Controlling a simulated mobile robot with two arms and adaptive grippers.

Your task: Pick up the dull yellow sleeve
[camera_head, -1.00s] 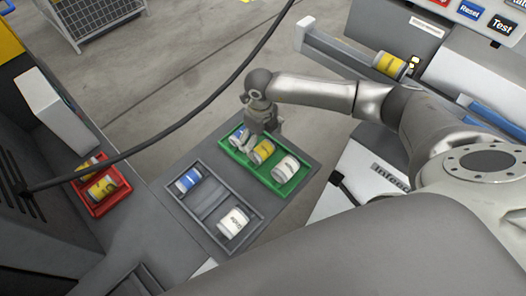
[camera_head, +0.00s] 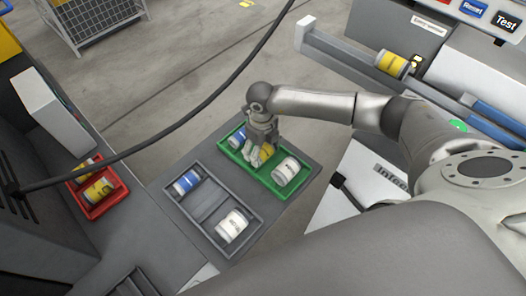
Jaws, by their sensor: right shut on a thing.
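A yellow sleeve (camera_head: 267,152) is in the middle of the green tray (camera_head: 270,187), partly hidden by my right gripper. My right gripper (camera_head: 259,153) reaches down over the tray from above and is shut on this sleeve. I cannot tell whether the sleeve is clear of the tray floor. A blue and white sleeve (camera_head: 237,138) lies beside it on the left in the same tray. A white sleeve (camera_head: 286,171) lies on the right. My left gripper is not in view.
A grey divided tray (camera_head: 216,249) next to the green one holds a blue sleeve (camera_head: 187,182) and a white sleeve (camera_head: 232,225). A red bin (camera_head: 103,208) at left holds yellow sleeves. Another yellow sleeve (camera_head: 391,64) sits on a rail at upper right. A black cable (camera_head: 190,113) crosses the view.

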